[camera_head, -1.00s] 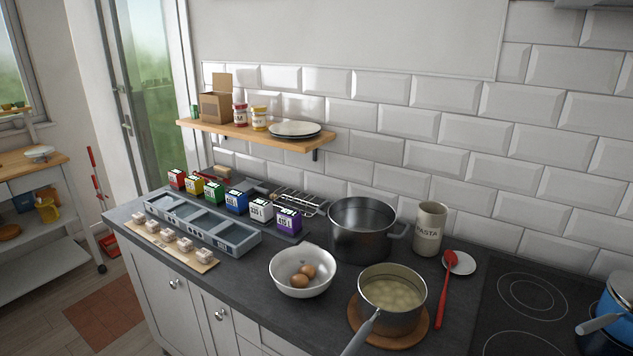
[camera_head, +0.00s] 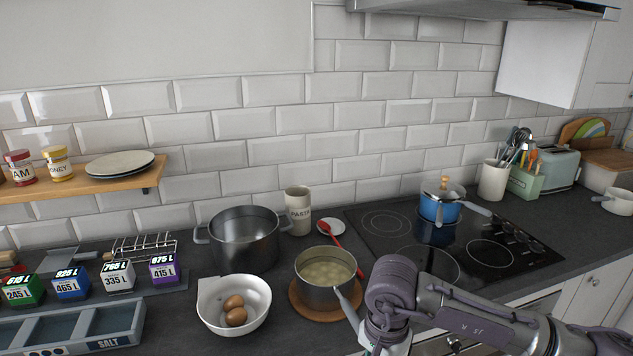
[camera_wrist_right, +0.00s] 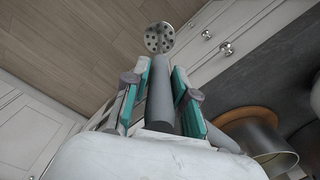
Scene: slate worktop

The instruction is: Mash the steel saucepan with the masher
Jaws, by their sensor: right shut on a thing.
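The steel saucepan (camera_head: 318,296) stands on a round wooden board (camera_head: 362,317) on the worktop, with pale round pieces in it that look like potatoes. Its handle points toward the front. In the right wrist view the saucepan (camera_wrist_right: 268,146) is partly cut off at the lower right. My right gripper (camera_wrist_right: 160,80) is shut on the grey handle of the masher (camera_wrist_right: 159,40), whose round perforated head points away from the fingers. The masher is beside the saucepan, out over the floor and cupboard fronts. My left gripper is not in view.
A white bowl with eggs (camera_head: 215,321) is left of the saucepan, and a large pot (camera_head: 245,250) stands behind it. A red spoon (camera_head: 333,235) lies on a small white rest. The hob (camera_head: 395,245) with a blue pan (camera_head: 437,210) is to the right.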

